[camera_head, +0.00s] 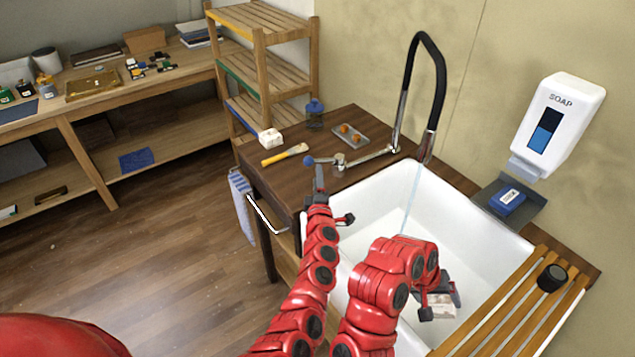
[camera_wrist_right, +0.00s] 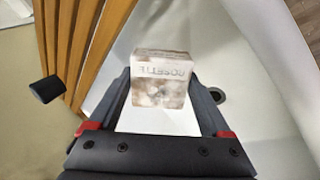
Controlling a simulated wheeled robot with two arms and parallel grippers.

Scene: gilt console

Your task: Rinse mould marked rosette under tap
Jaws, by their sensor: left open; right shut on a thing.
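The rosette mould (camera_wrist_right: 160,78) is a pale brown-stained block with upside-down lettering in the right wrist view. My right gripper (camera_head: 438,290) is shut on it, low inside the white sink; the mould also shows in the head view (camera_head: 442,306). The black gooseneck tap (camera_head: 440,85) stands behind the sink, and a thin pale stream (camera_head: 411,200) falls from its spout into the basin. The stream's lower end is hidden behind my right arm, and the mould is nearer the front right. My left gripper (camera_head: 319,178) is open beside the blue-tipped tap lever (camera_head: 309,160).
The white sink (camera_head: 376,196) has a slatted wooden rack (camera_head: 515,305) across its right side, with a black knob on it. A soap dispenser (camera_head: 560,118) hangs on the wall above a shelf. A brush (camera_head: 285,154), white block (camera_head: 270,138) and small tray (camera_head: 350,131) lie on the counter.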

